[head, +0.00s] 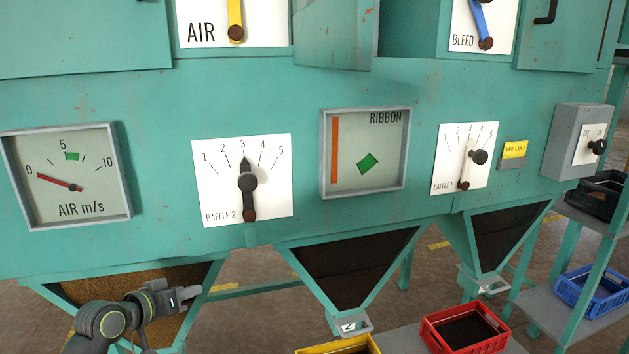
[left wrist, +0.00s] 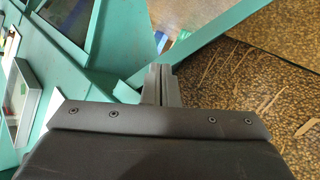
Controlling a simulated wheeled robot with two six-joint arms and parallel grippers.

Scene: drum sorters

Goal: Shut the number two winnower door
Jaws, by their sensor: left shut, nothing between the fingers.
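The winnower is a teal machine (head: 310,235) filling the head view. A teal door panel (head: 335,38) at the top middle stands out from the machine front at an angle, cut off by the picture's top edge. I see no number on it. Another teal panel (head: 80,40) is at the top left, and one with a black handle (head: 545,12) is at the top right. My left gripper (head: 196,293) is low at the left, in front of a hopper and well below these panels. In the left wrist view its fingers (left wrist: 162,82) are together and empty. My right gripper is out of view.
An air gauge (head: 70,175), baffle 2 dial (head: 243,180), ribbon gauge (head: 365,152), baffle 1 dial (head: 465,158) and switch box (head: 578,142) line the front. Below are hoppers, a yellow crate (head: 340,346), a red crate (head: 465,328) and a blue crate (head: 592,292).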

